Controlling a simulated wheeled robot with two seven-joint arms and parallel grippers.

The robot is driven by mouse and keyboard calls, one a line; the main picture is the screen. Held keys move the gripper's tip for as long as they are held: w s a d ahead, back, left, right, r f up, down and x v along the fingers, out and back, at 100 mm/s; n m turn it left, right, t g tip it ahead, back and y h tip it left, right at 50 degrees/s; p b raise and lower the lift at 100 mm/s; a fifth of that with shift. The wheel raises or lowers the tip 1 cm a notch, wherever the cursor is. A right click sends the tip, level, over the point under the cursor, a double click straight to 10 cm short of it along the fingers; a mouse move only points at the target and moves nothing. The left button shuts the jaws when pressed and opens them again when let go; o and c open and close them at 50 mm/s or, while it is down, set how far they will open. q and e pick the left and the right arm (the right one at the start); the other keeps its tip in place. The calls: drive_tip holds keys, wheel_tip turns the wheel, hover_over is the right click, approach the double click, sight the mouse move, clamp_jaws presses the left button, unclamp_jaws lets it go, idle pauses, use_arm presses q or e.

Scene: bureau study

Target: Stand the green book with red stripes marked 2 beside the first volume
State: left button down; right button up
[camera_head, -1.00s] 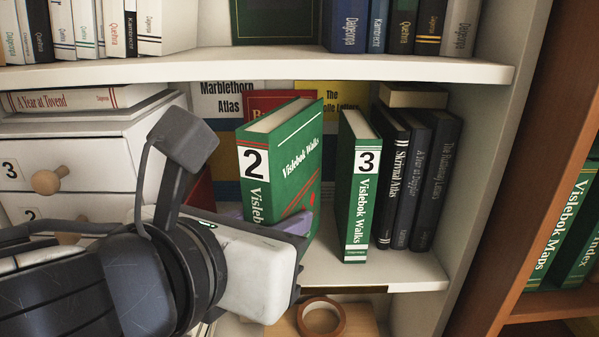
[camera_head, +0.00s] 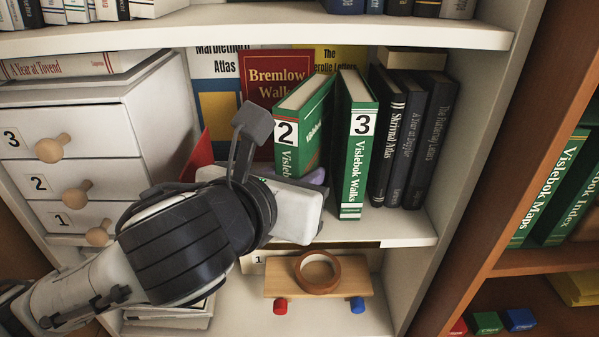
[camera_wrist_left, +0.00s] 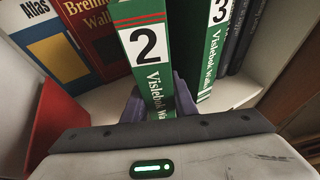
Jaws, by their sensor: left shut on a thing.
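The green book marked 2 (camera_head: 303,110), with white lettering and a red stripe low on its cover, is in my left gripper (camera_head: 306,178), which is shut on its lower part. It stands nearly upright at the shelf, just left of the green book marked 3 (camera_head: 356,140). In the left wrist view, book 2 (camera_wrist_left: 145,50) is between the purple-grey fingers (camera_wrist_left: 158,98), with a narrow gap to book 3 (camera_wrist_left: 213,45). The fingers hide the bottom of book 2, so I cannot tell whether it touches the shelf. No green volume marked 1 is identifiable. My right gripper is out of view.
Dark books (camera_head: 405,140) stand right of book 3. A red book (camera_head: 275,85) stands behind. White numbered drawers (camera_head: 90,150) are on the left. The upper shelf board (camera_head: 300,35) overhangs. Below, a tape roll (camera_head: 318,272) rests on a wooden board (camera_head: 365,282).

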use_arm(q)
drive_tip(key=shift+r, duration=0.1)
drive_tip(key=c, duration=1.4)
unclamp_jaws()
drive_tip(key=shift+f, duration=0.25)
drive_tip(key=shift+c, duration=0.2)
